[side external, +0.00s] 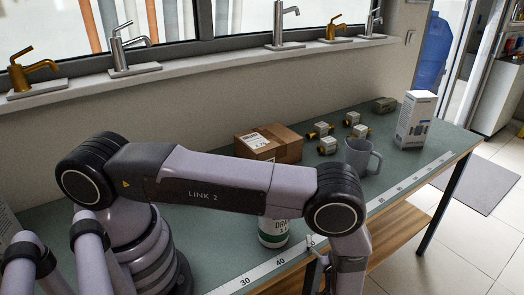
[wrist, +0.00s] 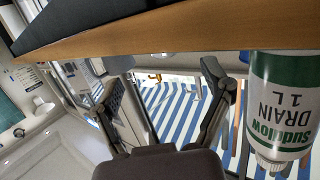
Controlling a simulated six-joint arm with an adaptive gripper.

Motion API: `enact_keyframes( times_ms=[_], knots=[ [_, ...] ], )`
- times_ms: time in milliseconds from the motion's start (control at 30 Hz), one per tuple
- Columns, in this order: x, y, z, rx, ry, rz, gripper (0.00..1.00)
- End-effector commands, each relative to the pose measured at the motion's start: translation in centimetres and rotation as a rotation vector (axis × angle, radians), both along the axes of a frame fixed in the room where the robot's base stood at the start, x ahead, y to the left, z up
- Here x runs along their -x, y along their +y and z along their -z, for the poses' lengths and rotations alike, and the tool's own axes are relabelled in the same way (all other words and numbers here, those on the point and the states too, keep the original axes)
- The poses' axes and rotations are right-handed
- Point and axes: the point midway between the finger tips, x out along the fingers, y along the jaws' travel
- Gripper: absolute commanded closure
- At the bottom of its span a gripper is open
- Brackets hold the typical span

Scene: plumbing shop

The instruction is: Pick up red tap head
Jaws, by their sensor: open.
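I do not see a red tap head in either view. My gripper (wrist: 158,88) shows in the wrist view with its two dark fingers spread wide and nothing between them. In the side view my wrist is near the front edge of the workbench, and the gripper is mostly cut off or hidden by my arm. My arm also covers part of the bench top, so things behind it are hidden.
A white and green drain bottle (side external: 273,231) stands beside my wrist; the wrist view shows it upside down (wrist: 286,105). A cardboard box (side external: 268,143), grey mug (side external: 361,157), white box (side external: 415,120) and several small brass-ended parts (side external: 327,145) stand farther back. Taps line the sill.

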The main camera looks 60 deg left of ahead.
Motion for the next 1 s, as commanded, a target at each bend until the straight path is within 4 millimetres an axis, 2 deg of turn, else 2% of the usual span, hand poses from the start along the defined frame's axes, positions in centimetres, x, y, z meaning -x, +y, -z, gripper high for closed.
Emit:
enact_keyframes(
  times_ms=[100,333,600,900,933,1000],
  knots=[
    [-1.1,1.7,0.3,0.000,0.002,-0.002,0.21],
    [-2.0,3.2,0.6,0.000,0.002,-0.001,0.21],
    [-3.8,6.7,1.1,0.002,0.001,-0.002,0.21],
    [-4.2,7.2,1.2,0.001,0.002,0.002,0.21],
    [-4.2,7.2,1.2,0.001,0.002,0.002,0.22],
    [-4.2,7.2,1.2,0.001,0.002,0.002,0.31]
  ],
)
